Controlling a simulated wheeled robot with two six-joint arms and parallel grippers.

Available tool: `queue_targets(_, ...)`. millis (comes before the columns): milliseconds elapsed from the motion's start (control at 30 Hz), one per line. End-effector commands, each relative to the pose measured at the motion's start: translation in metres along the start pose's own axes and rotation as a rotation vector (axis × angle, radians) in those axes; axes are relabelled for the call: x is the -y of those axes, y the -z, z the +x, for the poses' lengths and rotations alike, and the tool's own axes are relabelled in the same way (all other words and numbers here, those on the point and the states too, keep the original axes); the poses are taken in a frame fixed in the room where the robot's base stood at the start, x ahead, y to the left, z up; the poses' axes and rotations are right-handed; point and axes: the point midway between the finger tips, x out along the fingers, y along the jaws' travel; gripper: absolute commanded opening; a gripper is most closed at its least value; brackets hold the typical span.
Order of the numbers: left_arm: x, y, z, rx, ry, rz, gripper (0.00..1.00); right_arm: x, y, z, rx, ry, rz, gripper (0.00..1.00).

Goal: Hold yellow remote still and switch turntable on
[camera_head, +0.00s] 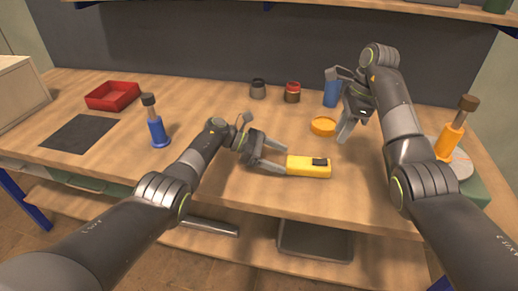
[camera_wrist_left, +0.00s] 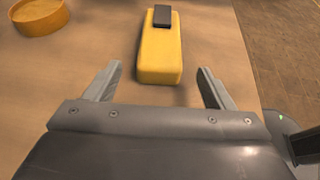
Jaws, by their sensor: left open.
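The yellow remote (camera_head: 308,167) lies flat near the front edge of the table, with a dark switch block on its top. My left gripper (camera_head: 283,161) is open at the remote's left end. In the left wrist view, the remote (camera_wrist_left: 160,55) has its near end between the spread fingertips (camera_wrist_left: 159,76), with a gap on each side. My right gripper (camera_head: 345,128) hangs above the table behind and right of the remote, fingers pointing down; its opening is unclear. The turntable (camera_head: 462,163), a grey disc on a green base, is at the right, partly behind my right arm. An orange bottle-like object stands on it.
An orange round dish (camera_head: 323,126) lies behind the remote; a blue cup (camera_head: 332,93) and two small jars stand further back. A blue bottle (camera_head: 158,132), black mat (camera_head: 80,134) and red tray (camera_head: 113,95) are at the left. Bare table surrounds the remote.

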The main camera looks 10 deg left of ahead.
Motion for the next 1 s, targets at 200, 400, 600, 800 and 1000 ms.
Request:
queue_targets(200, -0.001, -0.001, 0.024, 0.002, 0.002, -0.001, 0.76, 0.0, 0.0, 0.0, 0.0, 0.0, 0.0, 0.36)
queue_targets(400, -0.001, -0.001, 0.033, 0.0, 0.0, 0.001, 0.76, 0.0, 0.0, 0.0, 0.0, 0.0, 0.0, 0.36)
queue_targets(600, 0.0, 0.0, 0.036, -0.001, 0.001, 0.001, 0.76, 0.0, 0.0, 0.0, 0.0, 0.0, 0.0, 0.36)
queue_targets(800, 0.0, 0.0, 0.036, 0.0, 0.001, 0.001, 0.72, 0.0, 0.0, 0.0, 0.0, 0.0, 0.0, 0.36)
queue_targets(1000, 0.0, 0.0, 0.035, 0.0, 0.001, 0.001, 0.46, 0.0, 0.0, 0.0, 0.0, 0.0, 0.0, 0.36)
